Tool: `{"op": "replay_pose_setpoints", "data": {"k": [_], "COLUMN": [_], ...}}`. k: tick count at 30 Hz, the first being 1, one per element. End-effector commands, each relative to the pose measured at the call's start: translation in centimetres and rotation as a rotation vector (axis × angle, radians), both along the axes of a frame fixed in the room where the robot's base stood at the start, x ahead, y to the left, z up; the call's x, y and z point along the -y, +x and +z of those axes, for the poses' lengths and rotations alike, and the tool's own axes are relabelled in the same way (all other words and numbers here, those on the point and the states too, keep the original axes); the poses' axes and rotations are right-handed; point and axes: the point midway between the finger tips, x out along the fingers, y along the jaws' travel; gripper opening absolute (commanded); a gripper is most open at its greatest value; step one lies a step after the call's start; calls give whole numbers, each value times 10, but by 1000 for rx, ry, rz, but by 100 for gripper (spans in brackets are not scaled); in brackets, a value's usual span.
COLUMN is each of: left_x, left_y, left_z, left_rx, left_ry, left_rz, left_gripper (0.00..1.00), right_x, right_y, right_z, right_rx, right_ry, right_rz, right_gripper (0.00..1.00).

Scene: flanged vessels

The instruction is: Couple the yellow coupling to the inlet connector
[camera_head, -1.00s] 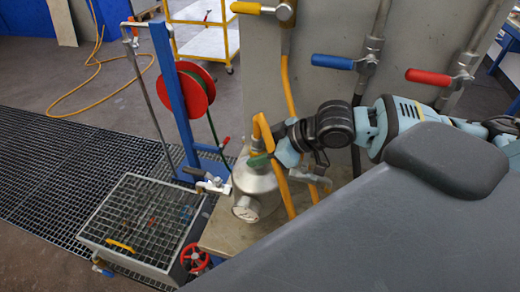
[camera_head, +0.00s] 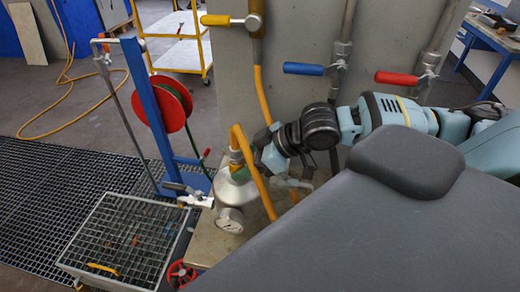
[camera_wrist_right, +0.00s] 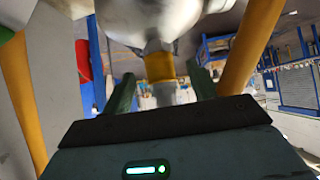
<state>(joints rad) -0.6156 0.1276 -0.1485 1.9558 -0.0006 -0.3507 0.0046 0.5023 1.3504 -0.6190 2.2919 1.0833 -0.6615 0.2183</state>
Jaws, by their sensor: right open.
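The yellow coupling (camera_wrist_right: 160,66) shows in the right wrist view, just below the grey neck of the rounded metal vessel (camera_wrist_right: 150,18). It lies between the two green fingers of my right gripper (camera_wrist_right: 163,88), which is open. A gap shows on both sides of the coupling. In the head view, my right gripper (camera_head: 242,173) is at the top of the vessel (camera_head: 234,192), by the bent end of the yellow hose (camera_head: 262,190). The inlet connector is not clearly visible; I cannot tell whether the coupling is seated on it. My left gripper is out of view.
Yellow-, blue- (camera_head: 303,69) and red-handled (camera_head: 399,78) valves stand on pipes behind my right arm. A blue stand with a red reel (camera_head: 171,103) is left of the vessel. A grated metal tray (camera_head: 115,240) and red handwheel (camera_head: 181,275) are at front left.

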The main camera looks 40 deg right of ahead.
Motion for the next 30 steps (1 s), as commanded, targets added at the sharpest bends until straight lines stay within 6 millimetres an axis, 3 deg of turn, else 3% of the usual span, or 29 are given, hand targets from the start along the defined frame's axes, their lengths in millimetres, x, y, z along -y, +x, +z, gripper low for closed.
{"op": "replay_pose_setpoints", "data": {"k": [12, 30], "left_x": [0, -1], "left_y": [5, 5], "left_z": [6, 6], "left_rx": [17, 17], "left_ry": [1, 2], "left_rz": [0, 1], "left_gripper": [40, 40], "right_x": [24, 28], "right_y": [-27, -33], "right_z": [30, 37], "right_rx": [2, 1], "right_ry": [-3, 0], "right_rz": [0, 1], "right_gripper": [60, 60]}}
